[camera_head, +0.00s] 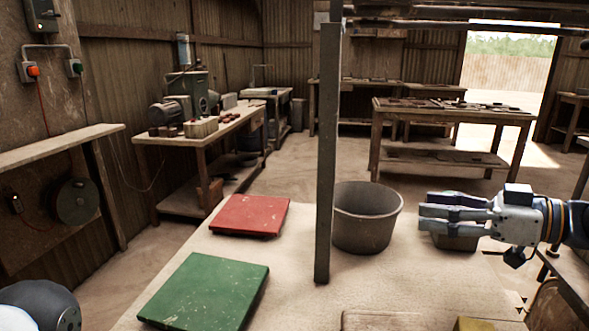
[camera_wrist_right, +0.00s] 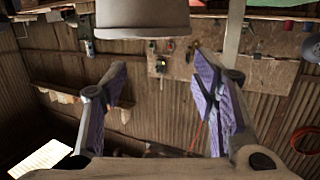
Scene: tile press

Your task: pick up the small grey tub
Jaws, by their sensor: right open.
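A small grey tub (camera_head: 455,243) stands on the pale tabletop, right of a larger grey bucket (camera_head: 365,220). My right gripper (camera_head: 422,217) covers the tub's upper part in the head view, so its rim is hidden. The gripper lies level, pointing left toward the bucket, with its fingers apart and nothing between them. I cannot tell how far above or in front of the tub it is. In the right wrist view the open fingers (camera_wrist_right: 163,72) show, with the bucket (camera_wrist_right: 143,17) beyond them at the top, upside down. My left gripper is out of view.
A grey upright post (camera_head: 328,160) stands just left of the bucket. A red tile (camera_head: 249,215) and a green tile (camera_head: 205,290) lie on the tabletop (camera_head: 290,290) at left. A yellow object (camera_head: 475,324) shows at the front edge. Tabletop in front of the bucket is clear.

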